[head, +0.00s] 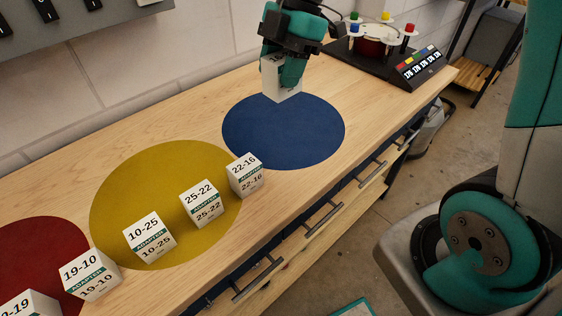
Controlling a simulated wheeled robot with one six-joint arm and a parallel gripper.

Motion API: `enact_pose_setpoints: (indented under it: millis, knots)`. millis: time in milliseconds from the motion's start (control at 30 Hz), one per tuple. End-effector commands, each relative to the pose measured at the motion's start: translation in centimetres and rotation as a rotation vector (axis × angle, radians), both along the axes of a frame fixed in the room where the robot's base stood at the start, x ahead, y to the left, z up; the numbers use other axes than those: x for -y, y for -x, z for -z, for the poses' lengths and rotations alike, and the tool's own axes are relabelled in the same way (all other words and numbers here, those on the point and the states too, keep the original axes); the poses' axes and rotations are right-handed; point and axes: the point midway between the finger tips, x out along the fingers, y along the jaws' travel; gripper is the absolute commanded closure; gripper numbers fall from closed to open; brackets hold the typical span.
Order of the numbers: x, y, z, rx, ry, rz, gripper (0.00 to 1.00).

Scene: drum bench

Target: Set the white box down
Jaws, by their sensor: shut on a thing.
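The white box (287,88) is in my gripper (284,73), over the far part of the blue round mat (283,135) in the head view. My gripper points down and is shut on the box's upper part. The box's lower end shows below the fingers. I cannot tell whether it touches the mat or hangs just above it.
Several white labelled boxes stand in a row along the bench front, including 22-16 (245,175) and 25-22 (202,204). Yellow (125,190) and red (40,235) mats lie left. A black device with colored knobs (385,58) stands back right. Most of the blue mat is clear.

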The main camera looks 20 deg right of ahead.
Motion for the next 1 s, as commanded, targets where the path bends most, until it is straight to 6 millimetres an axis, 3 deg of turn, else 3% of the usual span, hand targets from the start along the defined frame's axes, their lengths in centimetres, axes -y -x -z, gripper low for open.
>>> enact_pose_setpoints:
  millis: [300,500,1000]
  knots:
    - [-0.1,0.1,8.9,-0.011,0.000,0.001,0.81]
    - [-0.1,0.1,13.4,-0.008,0.003,0.002,0.81]
    - [-0.1,0.1,18.7,-0.003,0.001,0.003,0.81]
